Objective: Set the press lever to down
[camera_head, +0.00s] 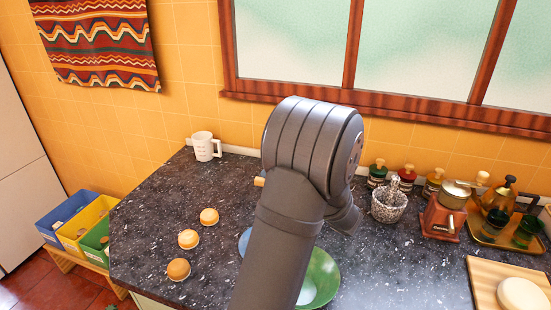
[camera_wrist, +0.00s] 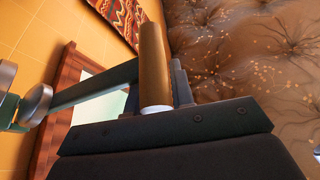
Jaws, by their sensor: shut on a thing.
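In the wrist view a brown wooden cylindrical handle (camera_wrist: 153,55) with a pale lower end stands between the dark fingers of my gripper (camera_wrist: 156,88), which is shut on it. A grey metal bar (camera_wrist: 95,85) runs left from beside the handle to a round joint, and looks like part of the press lever. In the head view my arm hides the gripper and most of the press. A small wooden piece (camera_head: 259,181) peeks out left of my arm; I cannot tell whether it is the same handle.
On the dark speckled counter (camera_head: 145,215) are a white mug (camera_head: 205,146), several small buns (camera_head: 188,239) and a green dish (camera_head: 322,275) partly behind my arm. A stone mortar (camera_head: 389,205), bottles and a red grinder (camera_head: 440,219) stand at right. Coloured bins (camera_head: 82,222) sit at left.

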